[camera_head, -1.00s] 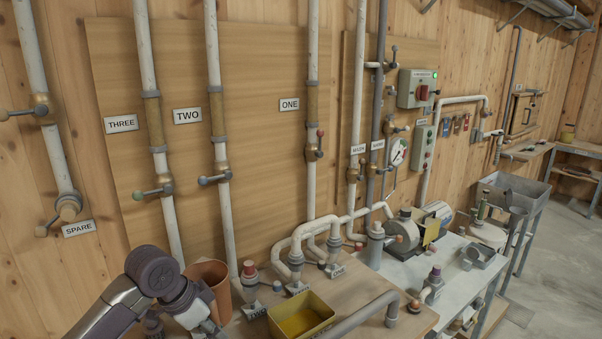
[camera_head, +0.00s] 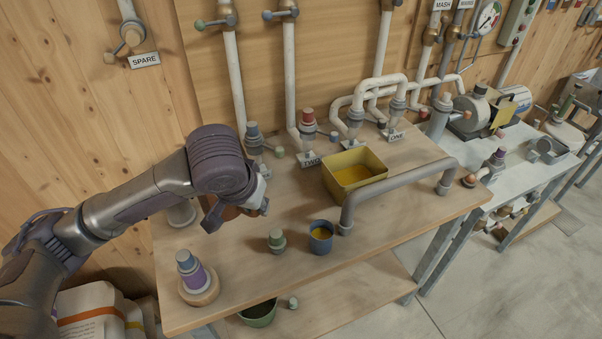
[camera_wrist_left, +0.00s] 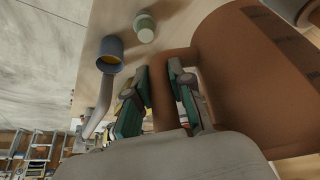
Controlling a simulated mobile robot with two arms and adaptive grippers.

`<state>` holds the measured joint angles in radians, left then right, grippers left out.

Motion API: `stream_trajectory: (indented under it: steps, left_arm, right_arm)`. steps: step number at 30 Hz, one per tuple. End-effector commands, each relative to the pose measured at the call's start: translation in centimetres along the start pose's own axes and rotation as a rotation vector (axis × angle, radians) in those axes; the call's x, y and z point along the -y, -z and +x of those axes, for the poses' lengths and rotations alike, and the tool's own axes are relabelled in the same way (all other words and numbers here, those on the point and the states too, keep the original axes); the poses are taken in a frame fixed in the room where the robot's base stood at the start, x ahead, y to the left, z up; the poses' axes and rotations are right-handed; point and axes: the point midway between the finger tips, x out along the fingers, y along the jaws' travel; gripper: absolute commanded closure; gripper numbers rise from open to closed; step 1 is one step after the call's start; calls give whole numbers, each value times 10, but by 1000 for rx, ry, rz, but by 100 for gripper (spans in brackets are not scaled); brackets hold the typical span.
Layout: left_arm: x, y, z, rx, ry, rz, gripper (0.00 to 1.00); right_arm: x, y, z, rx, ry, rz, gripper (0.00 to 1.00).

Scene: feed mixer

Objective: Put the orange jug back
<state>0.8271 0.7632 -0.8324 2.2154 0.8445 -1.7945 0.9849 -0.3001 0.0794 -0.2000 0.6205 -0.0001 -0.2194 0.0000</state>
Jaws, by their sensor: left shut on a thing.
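My left gripper (camera_head: 258,200) is over the left part of the wooden bench. In the left wrist view its fingers (camera_wrist_left: 160,85) are shut on the handle of the orange-brown jug (camera_wrist_left: 240,85). The jug's body fills the right of that view. In the head view only a small part of the jug (camera_head: 231,212) shows, behind and below my gripper; the rest is hidden. I cannot tell whether its base touches the bench. My right gripper is in neither view.
The wooden bench (camera_head: 290,268) holds a yellow tray (camera_head: 342,192), a blue cup (camera_head: 320,240), a green-topped fitting (camera_head: 277,240) and a purple fitting on a round base (camera_head: 194,276). A grey pipe (camera_head: 400,180) arches over the right part. Labelled pipes line the back.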

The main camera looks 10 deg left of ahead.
Motion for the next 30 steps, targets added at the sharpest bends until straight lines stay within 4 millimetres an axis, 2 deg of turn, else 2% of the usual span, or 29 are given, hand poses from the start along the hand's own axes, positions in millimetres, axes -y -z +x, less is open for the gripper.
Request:
stream_trajectory:
  steps: [9, 15, 24, 30]
  left_arm:
    - [-46, 56, 66, -6, -192, 409, 100]
    - [-62, 74, 90, -8, -262, 566, 100]
    - [-64, 57, 137, -6, -272, 595, 100]
    - [-64, 49, 155, -8, -272, 595, 100]
  right_arm:
    - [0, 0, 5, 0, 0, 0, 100]
    - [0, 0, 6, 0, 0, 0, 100]
    - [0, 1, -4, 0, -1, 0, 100]
    - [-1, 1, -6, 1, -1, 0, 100]
